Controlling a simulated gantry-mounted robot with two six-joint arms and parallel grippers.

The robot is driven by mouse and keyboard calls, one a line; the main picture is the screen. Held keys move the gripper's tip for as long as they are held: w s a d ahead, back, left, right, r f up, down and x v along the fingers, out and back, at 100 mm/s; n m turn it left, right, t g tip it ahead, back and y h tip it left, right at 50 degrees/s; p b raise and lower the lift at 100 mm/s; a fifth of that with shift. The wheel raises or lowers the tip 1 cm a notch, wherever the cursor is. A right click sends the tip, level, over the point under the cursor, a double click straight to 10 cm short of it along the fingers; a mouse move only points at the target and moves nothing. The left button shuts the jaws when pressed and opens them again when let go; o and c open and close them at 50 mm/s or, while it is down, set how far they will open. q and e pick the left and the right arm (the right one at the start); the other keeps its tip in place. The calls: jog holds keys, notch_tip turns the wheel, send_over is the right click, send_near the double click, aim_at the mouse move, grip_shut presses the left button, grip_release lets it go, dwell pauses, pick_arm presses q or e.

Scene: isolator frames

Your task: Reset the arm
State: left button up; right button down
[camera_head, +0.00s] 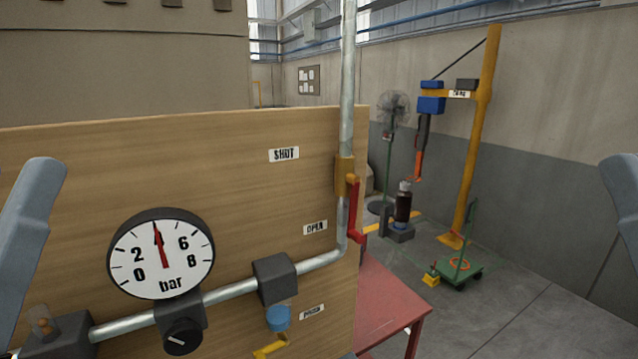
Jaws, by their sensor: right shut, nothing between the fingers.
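A grey rounded link of my left arm (28,240) stands at the left edge, and a matching link of my right arm (622,195) is cut off by the right edge. I see no fingers of either gripper. The red lever (356,212) hangs down along the vertical pipe from a brass valve body (344,176), apart from both visible arm links. Its lower end is near the OPEN label (315,228), below the SHUT label (284,154). The round pressure gauge (161,280) has its red needle pointing nearly straight up, around 4 bar.
A wooden panel (200,185) backs the pipework. A blue cap (278,318) and yellow handle (270,346) sit low on it. A red table (390,300) stands behind at right. A yellow crane post (476,150) and green trolley (458,272) stand farther back.

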notch_tip(320, 180, up, 33)
jog(key=p, duration=2.9)
jog(key=shift+y+p, duration=0.3)
